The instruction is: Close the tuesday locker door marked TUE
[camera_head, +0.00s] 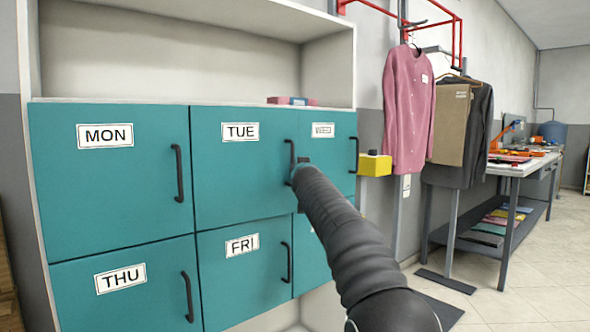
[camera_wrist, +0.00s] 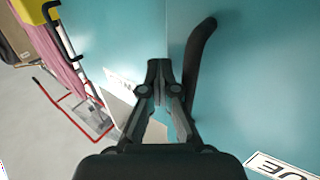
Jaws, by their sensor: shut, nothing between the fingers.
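The TUE locker door (camera_head: 240,180) is teal, in the top row between MON and WED. It looks flush or nearly flush with its neighbours; a small gap cannot be ruled out. Its label (camera_head: 240,131) shows partly in the wrist view (camera_wrist: 280,168). Its black vertical handle (camera_head: 290,155) is at the door's right side and shows in the wrist view (camera_wrist: 197,65). My gripper (camera_head: 303,163) is shut and empty, beside the handle near the TUE–WED seam. In the wrist view its fingertips (camera_wrist: 160,65) are left of the handle, apart from it; contact with the door cannot be told.
The MON (camera_head: 105,180), THU (camera_head: 120,290), FRI (camera_head: 245,275) and WED (camera_head: 330,150) doors look closed. A yellow box (camera_head: 374,165) sticks out right of the lockers. A pink shirt (camera_head: 408,105) hangs beyond it, near a worktable (camera_head: 520,167). Floor is open at the right.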

